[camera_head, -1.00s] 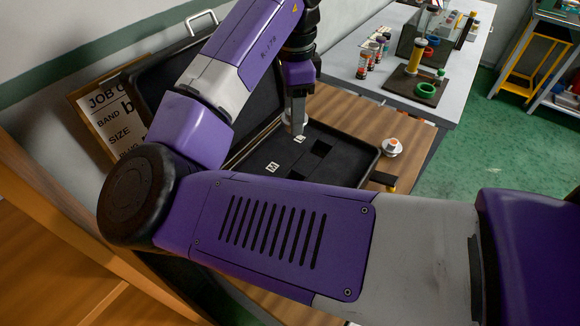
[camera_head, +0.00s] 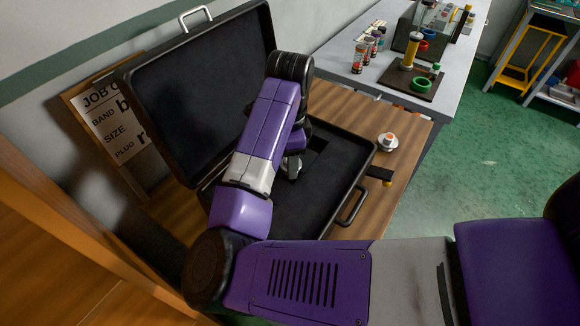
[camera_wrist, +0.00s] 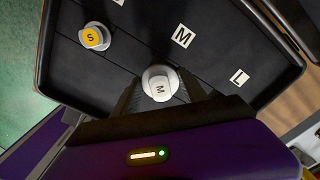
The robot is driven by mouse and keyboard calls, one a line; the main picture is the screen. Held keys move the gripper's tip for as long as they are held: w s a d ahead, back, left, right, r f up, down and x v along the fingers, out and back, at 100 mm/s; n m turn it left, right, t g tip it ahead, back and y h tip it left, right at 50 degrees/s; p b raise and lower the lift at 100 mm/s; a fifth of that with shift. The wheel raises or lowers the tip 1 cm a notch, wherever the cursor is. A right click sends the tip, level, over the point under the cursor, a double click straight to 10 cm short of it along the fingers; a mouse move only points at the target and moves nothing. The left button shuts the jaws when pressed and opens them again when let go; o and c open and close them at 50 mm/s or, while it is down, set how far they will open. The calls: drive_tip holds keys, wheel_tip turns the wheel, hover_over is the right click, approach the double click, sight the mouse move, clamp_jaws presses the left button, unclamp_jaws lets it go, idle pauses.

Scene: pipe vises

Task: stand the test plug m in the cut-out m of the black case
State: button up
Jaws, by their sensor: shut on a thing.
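The test plug m (camera_wrist: 160,82) is a white round plug with an M on top, seen from above in the wrist view. My gripper (camera_wrist: 160,92) is shut on it, a finger at each side. The black case (camera_head: 345,170) lies open on the wooden table, and my gripper (camera_head: 292,168) is over its floor, mostly behind my arm in the head view. The M label (camera_wrist: 182,37) is just beyond the plug in the wrist view. The cut-out m is hidden beneath the plug and fingers, so I cannot tell whether the plug is in it.
A plug with a yellow S top (camera_wrist: 95,37) stands in the case, left of the held plug. An L label (camera_wrist: 239,77) is to the right. The raised case lid (camera_head: 205,90) is behind my arm.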

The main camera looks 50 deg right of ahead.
wheel_tip(320, 180, down, 3)
drive_tip(key=shift+f, duration=0.2)
